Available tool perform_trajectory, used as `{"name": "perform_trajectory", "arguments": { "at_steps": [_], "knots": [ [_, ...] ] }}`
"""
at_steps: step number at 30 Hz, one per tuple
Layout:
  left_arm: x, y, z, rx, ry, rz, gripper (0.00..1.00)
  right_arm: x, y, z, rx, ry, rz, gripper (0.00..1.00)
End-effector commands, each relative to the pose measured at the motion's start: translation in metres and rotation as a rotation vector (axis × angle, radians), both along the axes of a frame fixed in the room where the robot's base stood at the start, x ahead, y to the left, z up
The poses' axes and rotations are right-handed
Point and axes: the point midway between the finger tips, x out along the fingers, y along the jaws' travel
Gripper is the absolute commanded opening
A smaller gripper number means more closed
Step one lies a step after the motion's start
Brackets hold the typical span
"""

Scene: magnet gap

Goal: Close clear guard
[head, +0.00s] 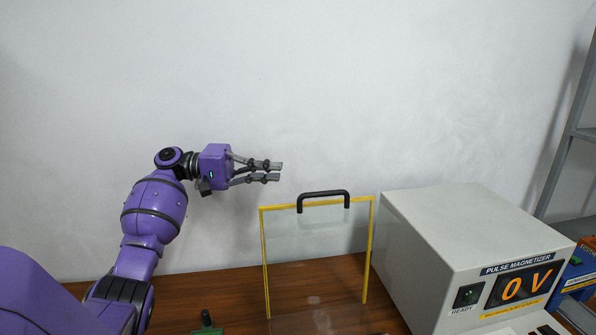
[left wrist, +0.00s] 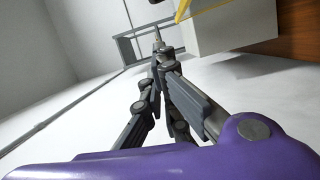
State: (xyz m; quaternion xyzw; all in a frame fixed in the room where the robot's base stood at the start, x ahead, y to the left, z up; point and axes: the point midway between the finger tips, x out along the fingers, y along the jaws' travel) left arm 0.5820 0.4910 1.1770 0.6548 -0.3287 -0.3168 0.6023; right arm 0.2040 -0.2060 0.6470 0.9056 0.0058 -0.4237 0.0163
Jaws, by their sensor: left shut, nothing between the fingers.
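The clear guard (head: 318,250) stands upright on the wooden table, left of the pulse magnetizer. It is a transparent panel with yellow edging, and its lower end runs out of the head view. A black handle (head: 323,194) sits on its top edge. My left gripper (head: 277,171) is shut and empty, above and to the left of the handle and apart from it. In the left wrist view its fingers (left wrist: 158,50) come together, and a yellow strip shows at the top. My right gripper is not in view.
The grey pulse magnetizer (head: 450,250) shows "0 V" and a "READY" label at the right. A metal shelf (head: 562,160) and blue bins (head: 578,280) are at the far right. A green object with a black knob (head: 207,320) is at the bottom. Space above the guard is clear.

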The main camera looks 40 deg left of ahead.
Motion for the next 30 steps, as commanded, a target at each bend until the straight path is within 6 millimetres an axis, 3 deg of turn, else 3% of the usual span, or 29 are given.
{"name": "perform_trajectory", "arguments": {
  "at_steps": [15,21,30],
  "knots": [
    [0.057,-0.081,0.004,-0.002,-0.006,-0.002,0.0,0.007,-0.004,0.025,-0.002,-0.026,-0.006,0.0],
    [0.035,-0.101,0.001,-0.001,-0.006,0.0,0.0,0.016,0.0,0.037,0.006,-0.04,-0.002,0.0],
    [0.029,-0.108,-0.004,-0.001,0.001,0.0,0.0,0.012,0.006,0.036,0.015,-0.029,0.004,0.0]
  ]
}}
